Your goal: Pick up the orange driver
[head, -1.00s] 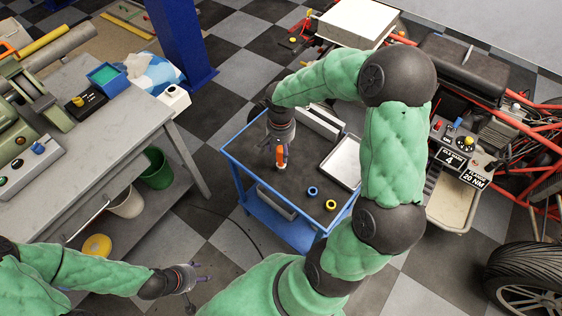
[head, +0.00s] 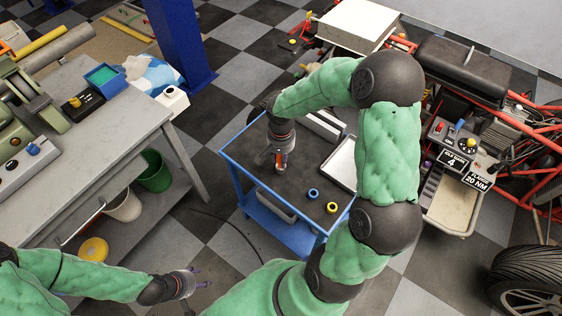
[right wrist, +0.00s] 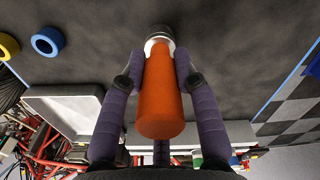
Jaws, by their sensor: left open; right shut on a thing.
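The orange driver (right wrist: 161,95) is between the fingers of my right gripper (right wrist: 160,75) in the right wrist view, with a pale metallic collar at its far end. My right gripper is shut on it over the dark top of the blue cart (head: 233,169). In the head view the driver (head: 281,159) is a small orange patch, mostly hidden by the fingers. It appears upright, and I cannot tell whether its lower end touches the cart. My left gripper (head: 198,280) is open and empty over the floor at lower left.
A blue ring (head: 313,193) and a yellow ring (head: 332,207) lie on the cart near a pale tray (head: 342,160). A grey workbench (head: 120,140) stands left. A red-framed vehicle with a control panel (head: 462,150) stands right. Checkered floor lies between bench and cart.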

